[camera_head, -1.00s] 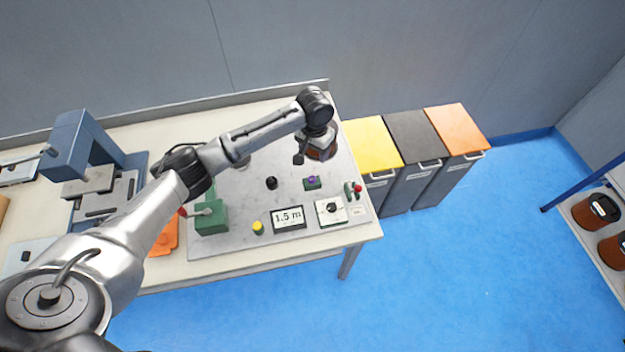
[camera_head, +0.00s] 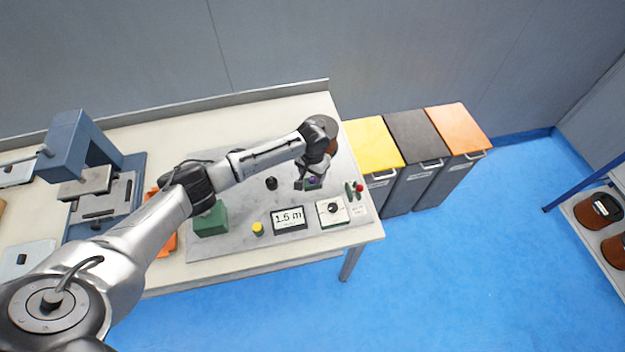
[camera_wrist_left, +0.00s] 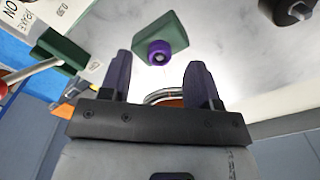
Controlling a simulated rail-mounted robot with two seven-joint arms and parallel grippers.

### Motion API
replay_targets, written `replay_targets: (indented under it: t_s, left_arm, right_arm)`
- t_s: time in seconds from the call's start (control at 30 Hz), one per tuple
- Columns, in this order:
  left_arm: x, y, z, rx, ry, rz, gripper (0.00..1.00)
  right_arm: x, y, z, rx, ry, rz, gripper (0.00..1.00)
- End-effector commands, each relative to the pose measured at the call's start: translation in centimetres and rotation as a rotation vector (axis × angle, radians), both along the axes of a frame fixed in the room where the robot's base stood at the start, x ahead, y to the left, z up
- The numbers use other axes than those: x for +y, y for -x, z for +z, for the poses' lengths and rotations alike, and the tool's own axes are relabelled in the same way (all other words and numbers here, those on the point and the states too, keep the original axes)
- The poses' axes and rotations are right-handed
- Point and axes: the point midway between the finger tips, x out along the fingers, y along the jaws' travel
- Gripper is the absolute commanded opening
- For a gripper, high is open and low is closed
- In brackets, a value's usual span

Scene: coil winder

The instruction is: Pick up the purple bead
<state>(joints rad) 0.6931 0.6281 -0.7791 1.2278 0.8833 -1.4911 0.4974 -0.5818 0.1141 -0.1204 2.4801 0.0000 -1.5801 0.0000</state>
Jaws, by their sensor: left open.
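The purple bead (camera_wrist_left: 160,52) sits on a small green block (camera_wrist_left: 160,30) on the grey plate. In the left wrist view it lies just beyond and between my left fingertips, apart from both. My left gripper (camera_wrist_left: 160,72) is open and empty. In the head view the left gripper (camera_head: 307,184) is down at the green block, and the purple bead (camera_head: 312,180) is partly hidden by it. My right gripper is not in view.
A red-knobbed green lever (camera_head: 354,189), a dial box (camera_head: 332,211), a "1.5 m" display (camera_head: 289,219), a yellow button (camera_head: 258,228) and a black knob (camera_head: 271,183) stand nearby. Lidded bins, one yellow (camera_head: 372,145), stand right of the table.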

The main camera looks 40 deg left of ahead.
Motion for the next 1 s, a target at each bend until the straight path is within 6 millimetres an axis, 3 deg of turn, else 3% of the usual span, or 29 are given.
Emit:
replay_targets:
  t_s: [0.2,0.5,1.0]
  left_arm:
    - [-0.1,0.0,-2.0,0.0,0.0,0.0,0.57]
    - [0.0,0.0,-2.1,0.0,0.0,0.0,0.56]
    - [0.0,0.0,-2.1,-0.001,0.0,0.0,0.08]
  right_arm:
    - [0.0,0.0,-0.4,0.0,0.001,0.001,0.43]
    - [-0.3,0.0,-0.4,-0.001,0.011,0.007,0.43]
    - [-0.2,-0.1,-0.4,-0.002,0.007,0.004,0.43]
